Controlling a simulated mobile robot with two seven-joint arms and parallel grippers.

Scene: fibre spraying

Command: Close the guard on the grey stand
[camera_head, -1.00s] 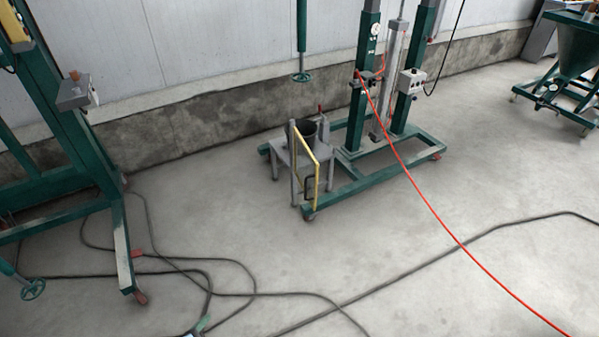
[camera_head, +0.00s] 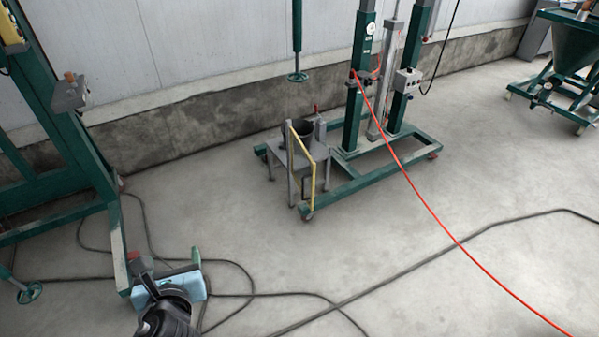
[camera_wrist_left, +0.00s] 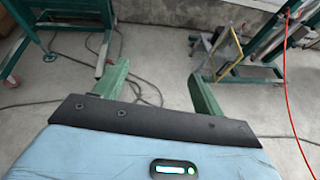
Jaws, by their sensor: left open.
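The grey stand (camera_head: 319,151) is a small table on the green wheeled base, with a dark pot (camera_head: 302,130) on top. The guard (camera_head: 301,158) is a yellow-edged frame at the stand's front left, slanting down toward the camera. I cannot tell its exact angle. In the left wrist view the guard (camera_wrist_left: 230,52) shows beyond the right finger, beside the stand. My left gripper (camera_head: 168,262) is at the lower left of the head view, well short of the stand. Its green fingers (camera_wrist_left: 160,85) are apart with nothing between them. My right gripper is not in view.
A green wheeled frame (camera_head: 117,240) stands at the left. A green column machine (camera_head: 356,90) rises behind the stand. A red hose (camera_head: 430,208) and dark cables (camera_head: 400,272) cross the floor. The floor before the stand is otherwise clear.

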